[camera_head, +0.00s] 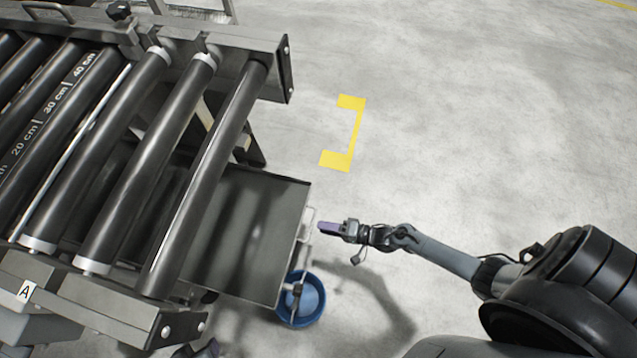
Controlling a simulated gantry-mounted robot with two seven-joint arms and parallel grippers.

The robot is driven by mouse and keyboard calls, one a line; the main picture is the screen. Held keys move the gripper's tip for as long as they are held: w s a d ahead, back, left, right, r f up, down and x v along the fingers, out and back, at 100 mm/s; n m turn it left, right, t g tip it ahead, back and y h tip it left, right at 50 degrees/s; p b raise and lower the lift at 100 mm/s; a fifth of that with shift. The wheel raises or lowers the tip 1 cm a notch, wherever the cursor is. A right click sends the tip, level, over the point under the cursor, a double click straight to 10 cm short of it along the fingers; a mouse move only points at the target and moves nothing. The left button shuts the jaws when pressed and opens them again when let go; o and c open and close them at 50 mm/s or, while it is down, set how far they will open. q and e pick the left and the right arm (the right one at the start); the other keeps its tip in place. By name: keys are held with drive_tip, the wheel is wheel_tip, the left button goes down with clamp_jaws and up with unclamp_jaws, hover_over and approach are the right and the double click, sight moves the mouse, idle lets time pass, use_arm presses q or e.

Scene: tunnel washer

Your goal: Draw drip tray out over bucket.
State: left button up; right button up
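The drip tray (268,222) is a shallow grey metal tray. It juts out to the right from under the conveyor rollers, and its left part is hidden beneath them. A pale handle (309,224) sits on its right edge. The blue bucket (314,308) stands on the floor below the tray's lower right corner, which overlaps its upper left part in the picture. I cannot make out my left gripper.
The roller conveyor (201,179) fills the left side, with metal side rails and a leg behind the tray. Open concrete floor lies to the right, with a yellow floor marking (340,160) above the tray's right side. Something dark at the bottom edge is unclear.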

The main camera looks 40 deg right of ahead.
drive_tip(key=p+v, duration=0.1)
drive_tip(key=v, duration=0.6)
drive_tip(key=shift+p, duration=0.4)
drive_tip(key=shift+s+d, duration=0.1)
